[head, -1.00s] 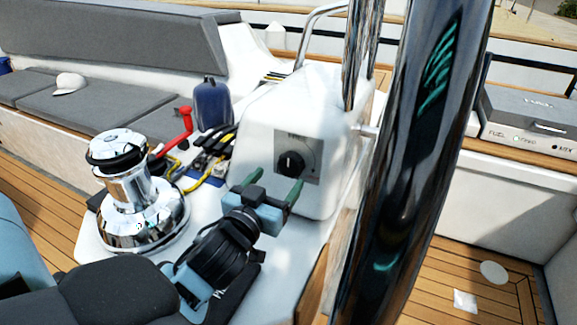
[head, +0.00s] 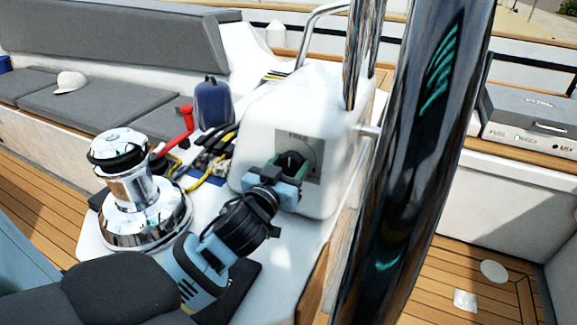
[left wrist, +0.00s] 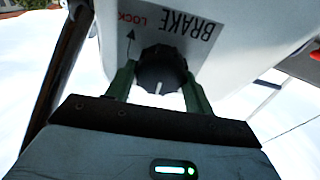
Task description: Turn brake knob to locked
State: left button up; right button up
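The black ribbed brake knob (head: 290,160) sits on a grey panel (head: 312,148) on the front of the white housing. In the left wrist view, the knob (left wrist: 162,68) has a white mark pointing toward the bottom of the picture. BRAKE lettering (left wrist: 195,28), a red LOCK label (left wrist: 132,20) and an arrow show beside it. My left gripper (head: 290,172) is at the panel, its green fingers on either side of the knob. In the left wrist view, the fingers (left wrist: 160,84) look open, close to the knob's sides; I cannot tell whether they touch. My right gripper is not in view.
A chrome winch (head: 138,195) stands left of my left arm. A red-handled tool (head: 178,130), a blue bag (head: 213,103) and yellow-and-black gear (head: 212,160) lie behind it. A thick chrome post (head: 420,150) rises close on the right of the housing (head: 265,100).

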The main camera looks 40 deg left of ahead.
pick_arm(q)
jog(key=c, duration=0.3)
jog(key=shift+c, duration=0.2)
